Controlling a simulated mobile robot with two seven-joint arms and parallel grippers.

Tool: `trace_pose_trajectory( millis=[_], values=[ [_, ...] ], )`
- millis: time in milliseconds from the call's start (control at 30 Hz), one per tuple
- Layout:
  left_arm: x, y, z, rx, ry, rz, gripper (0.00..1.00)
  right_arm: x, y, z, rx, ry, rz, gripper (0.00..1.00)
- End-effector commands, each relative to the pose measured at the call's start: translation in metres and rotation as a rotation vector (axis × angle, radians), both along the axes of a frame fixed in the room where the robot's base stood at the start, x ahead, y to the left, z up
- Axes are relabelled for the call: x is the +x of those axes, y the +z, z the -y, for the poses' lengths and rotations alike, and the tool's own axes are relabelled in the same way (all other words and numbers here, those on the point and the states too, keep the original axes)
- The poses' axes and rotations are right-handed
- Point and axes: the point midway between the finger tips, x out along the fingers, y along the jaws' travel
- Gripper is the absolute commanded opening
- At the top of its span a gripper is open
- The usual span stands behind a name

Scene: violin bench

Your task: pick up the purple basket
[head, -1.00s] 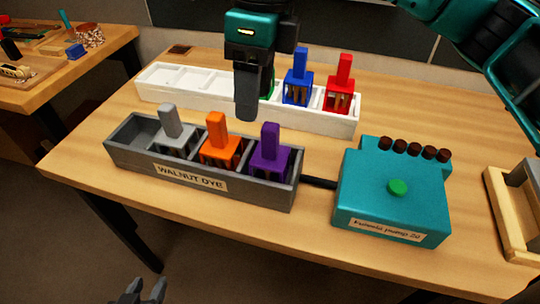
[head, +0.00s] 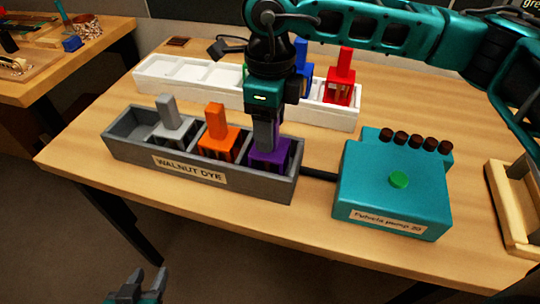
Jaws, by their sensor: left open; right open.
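The purple basket (head: 283,154) sits in the right end of the grey trough (head: 120,157) labelled "WALNUT DYE". My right gripper (head: 265,140) points down right over it, and its fingers hide the basket's upright handle. The fingers are open around or just in front of the handle; I cannot tell which. My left gripper (head: 143,282) is open and empty, low at the bottom left, in front of the bench.
An orange basket (head: 216,138) and a grey basket (head: 170,125) share the trough. A white rack (head: 180,80) behind holds a red basket (head: 341,85) and a blue one (head: 302,70), partly hidden. A teal pump box (head: 385,195) stands to the right.

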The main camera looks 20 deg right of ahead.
Motion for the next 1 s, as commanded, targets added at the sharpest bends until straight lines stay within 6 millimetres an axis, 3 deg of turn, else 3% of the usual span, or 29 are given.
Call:
trace_pose_trajectory(
  millis=[100,367,900,1000],
  values=[
    [-0.0001,-0.0008,0.0003,0.000,-0.001,-0.001,0.43,-0.0003,-0.0101,0.0003,-0.001,0.001,-0.001,0.60],
    [-0.0009,-0.0027,0.0003,0.001,-0.001,-0.006,0.43,-0.0001,-0.0112,-0.0001,-0.001,0.001,0.001,0.58],
    [-0.0007,-0.0037,0.0002,0.001,-0.001,-0.007,0.43,-0.0002,-0.0108,-0.0003,-0.001,0.001,0.001,0.06],
    [-0.0006,-0.0035,0.0002,0.001,-0.001,-0.006,0.43,-0.0002,-0.0107,-0.0003,0.000,0.001,0.001,0.00]
  ],
)
